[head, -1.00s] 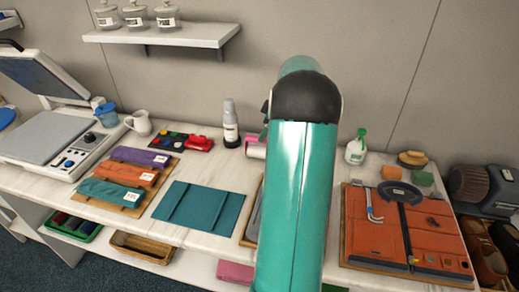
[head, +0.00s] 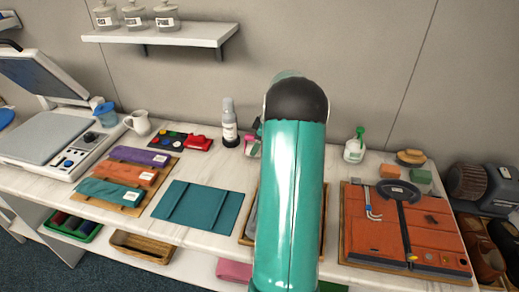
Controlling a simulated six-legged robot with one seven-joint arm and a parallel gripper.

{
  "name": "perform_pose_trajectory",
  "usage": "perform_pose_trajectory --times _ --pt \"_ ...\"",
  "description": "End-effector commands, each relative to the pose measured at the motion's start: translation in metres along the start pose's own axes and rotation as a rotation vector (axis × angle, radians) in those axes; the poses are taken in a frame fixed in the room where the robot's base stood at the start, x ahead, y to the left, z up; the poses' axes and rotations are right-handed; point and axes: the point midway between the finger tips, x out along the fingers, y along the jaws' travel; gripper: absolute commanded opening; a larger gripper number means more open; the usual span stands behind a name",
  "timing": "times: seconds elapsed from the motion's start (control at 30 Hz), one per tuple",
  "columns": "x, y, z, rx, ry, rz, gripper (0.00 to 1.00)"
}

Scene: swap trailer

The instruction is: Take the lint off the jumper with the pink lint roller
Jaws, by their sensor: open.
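The pink lint roller (head: 252,149) stands or lies at the back of the counter near the wall. Only its left part shows at the left edge of my teal arm, and the rest is hidden. A grey garment, which looks like the jumper (head: 250,219), lies on a wooden board (head: 244,239) at the counter's front. My arm covers most of both, so I cannot make out any lint. My gripper is hidden behind the arm; only a small dark part of my arm's far end shows near the roller.
A teal folded cloth (head: 199,208) lies left of the board. An orange panel board (head: 431,240) lies to the right. A wall shelf (head: 160,35) hangs above.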

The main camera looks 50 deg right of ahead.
Motion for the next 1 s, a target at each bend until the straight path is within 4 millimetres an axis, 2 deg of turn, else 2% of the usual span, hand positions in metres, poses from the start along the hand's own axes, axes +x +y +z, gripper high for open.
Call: perform_pose_trajectory --times 0.63,0.67,0.9,1.0 --pt "0.0045 -0.0001 0.0022 0.000 0.000 -0.001 0.65" --pt "0.0044 -0.0001 0.0021 0.000 0.000 -0.001 0.64" --pt "0.0043 -0.0001 0.0020 0.000 0.000 0.000 0.16" --pt "0.0041 0.0000 0.0018 0.000 0.000 0.000 0.14"
